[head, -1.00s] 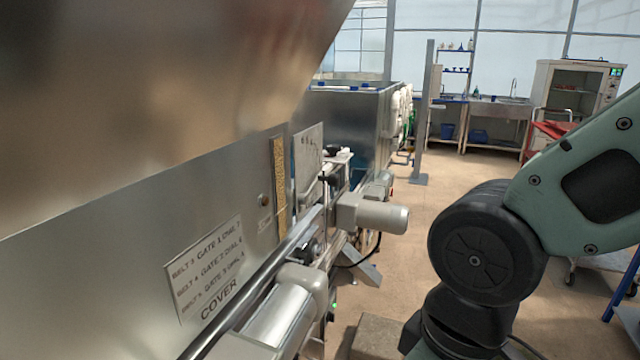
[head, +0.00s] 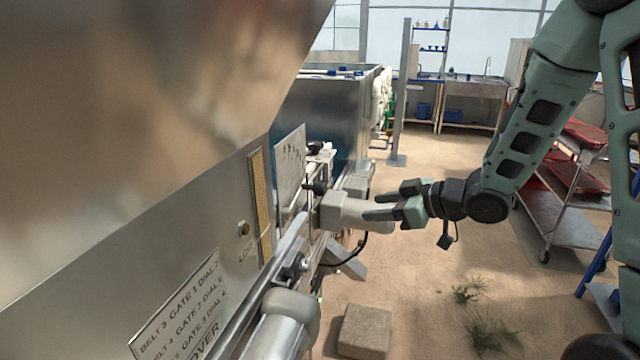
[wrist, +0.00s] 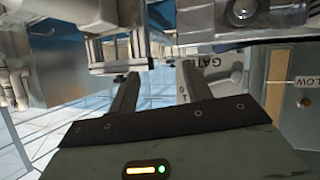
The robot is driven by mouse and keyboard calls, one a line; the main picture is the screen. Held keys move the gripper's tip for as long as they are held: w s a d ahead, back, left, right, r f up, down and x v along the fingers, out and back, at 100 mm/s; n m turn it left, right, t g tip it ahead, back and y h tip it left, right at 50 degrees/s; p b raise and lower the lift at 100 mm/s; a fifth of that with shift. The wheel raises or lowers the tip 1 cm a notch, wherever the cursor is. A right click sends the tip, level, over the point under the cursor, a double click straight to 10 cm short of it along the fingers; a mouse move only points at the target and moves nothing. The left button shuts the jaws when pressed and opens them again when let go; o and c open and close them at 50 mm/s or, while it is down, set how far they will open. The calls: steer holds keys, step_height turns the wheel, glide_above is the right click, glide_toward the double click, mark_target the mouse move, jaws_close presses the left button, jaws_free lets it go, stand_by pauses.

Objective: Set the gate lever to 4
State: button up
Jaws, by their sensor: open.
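A pale upright plate (head: 291,160) with small marks along its top stands on the side of the seeder; I cannot read the numbers. A dark knob (head: 315,187), which looks like the gate lever's end, sits in front of its lower right edge. The lever's setting cannot be read. In the wrist view a plate with upside-down "GATE" lettering (wrist: 214,68) shows beyond the right finger. My gripper (head: 376,206) is open and empty, fingers pointing left toward the machine, overlapping the end of a grey motor in the head view. Its fingers also show in the wrist view (wrist: 158,85).
The grey motor (head: 342,212) juts out below the knob. A metal rail (head: 283,243) runs along the hopper's side, with a label sheet (head: 180,312) beside it. A stone block (head: 364,331) lies on the floor. Red-shelved trolley (head: 575,185) stands right; floor between is open.

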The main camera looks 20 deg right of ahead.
steer(key=s+d+r+n+y, duration=0.2)
steer(key=s+r+y, duration=0.25)
steer(key=y, duration=0.25)
steer(key=p, duration=0.5)
glide_toward(321, 189)
steer(key=x, duration=0.7)
steer(key=w+x, duration=0.1)
steer(key=x, duration=0.2)
steer(key=shift+w+d+f, duration=0.1)
steer(key=shift+d+f, duration=0.1)
steer(key=shift+f, duration=0.15)
steer(key=shift+c, duration=0.3)
jaws_close()
